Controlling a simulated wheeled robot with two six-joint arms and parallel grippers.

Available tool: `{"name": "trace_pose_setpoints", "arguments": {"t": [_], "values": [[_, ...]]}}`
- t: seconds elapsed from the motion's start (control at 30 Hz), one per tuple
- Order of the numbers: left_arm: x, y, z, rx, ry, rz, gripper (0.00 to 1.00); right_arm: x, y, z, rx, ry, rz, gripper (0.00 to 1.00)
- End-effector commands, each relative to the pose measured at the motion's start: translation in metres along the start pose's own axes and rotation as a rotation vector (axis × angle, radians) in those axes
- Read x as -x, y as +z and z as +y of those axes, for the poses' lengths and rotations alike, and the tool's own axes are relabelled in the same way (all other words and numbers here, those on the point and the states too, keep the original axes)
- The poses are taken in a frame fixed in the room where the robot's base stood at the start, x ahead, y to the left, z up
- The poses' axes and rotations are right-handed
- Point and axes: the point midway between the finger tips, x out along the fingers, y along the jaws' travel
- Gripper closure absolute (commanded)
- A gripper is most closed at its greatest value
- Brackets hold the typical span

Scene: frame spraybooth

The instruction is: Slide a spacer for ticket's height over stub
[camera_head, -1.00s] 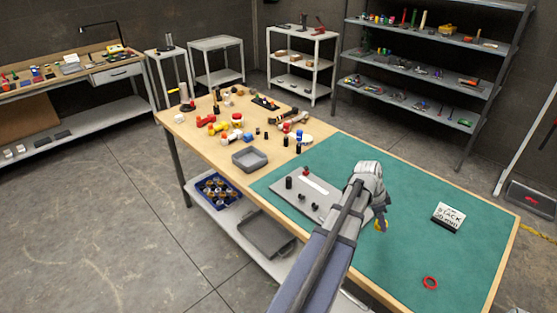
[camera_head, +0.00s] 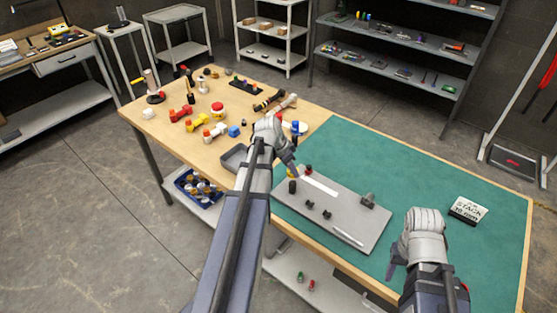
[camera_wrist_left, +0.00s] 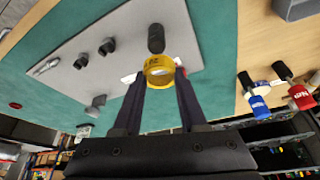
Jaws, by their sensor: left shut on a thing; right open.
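My left gripper (camera_head: 294,172) is shut on a yellow ring-shaped spacer (camera_wrist_left: 158,70), gripped between its fingertips in the left wrist view. Markings on the spacer are too small to read. The black upright stub (camera_head: 292,187) stands near the left corner of the grey plate (camera_head: 335,228). In the left wrist view the stub (camera_wrist_left: 155,38) shows just beyond the ring, which does not appear to be around it. My right gripper (camera_head: 392,268) is open and empty over the mat. The ticket (camera_head: 468,209), a white card reading "STACK" with a mm figure, stands on the mat at right.
A grey tray (camera_head: 233,158) sits left of my left gripper. The green mat (camera_head: 410,165) is mostly clear.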

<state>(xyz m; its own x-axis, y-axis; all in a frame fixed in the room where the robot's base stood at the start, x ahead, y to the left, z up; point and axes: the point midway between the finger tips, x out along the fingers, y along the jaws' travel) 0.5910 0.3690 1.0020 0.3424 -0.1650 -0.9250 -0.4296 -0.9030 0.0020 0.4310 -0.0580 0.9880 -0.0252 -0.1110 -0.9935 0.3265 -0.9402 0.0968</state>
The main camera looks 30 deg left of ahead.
Motion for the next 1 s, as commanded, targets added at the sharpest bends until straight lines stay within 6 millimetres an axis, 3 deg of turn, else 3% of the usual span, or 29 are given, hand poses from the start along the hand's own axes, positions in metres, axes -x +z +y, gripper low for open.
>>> {"name": "trace_pose_setpoints", "arguments": {"t": [0.1,0.47,1.0], "values": [[0.009,-0.003,0.002,0.073,-0.03,0.002,1.0,0.009,0.001,0.001,0.0,0.0,0.0,0.5],[0.005,-0.001,0.001,0.097,-0.04,0.003,1.0,0.005,0.0,0.001,0.0,0.0,0.0,0.5],[-0.026,0.012,0.001,0.097,-0.04,0.003,1.0,-0.029,-0.002,-0.003,-0.001,0.0,0.0,0.5]]}}
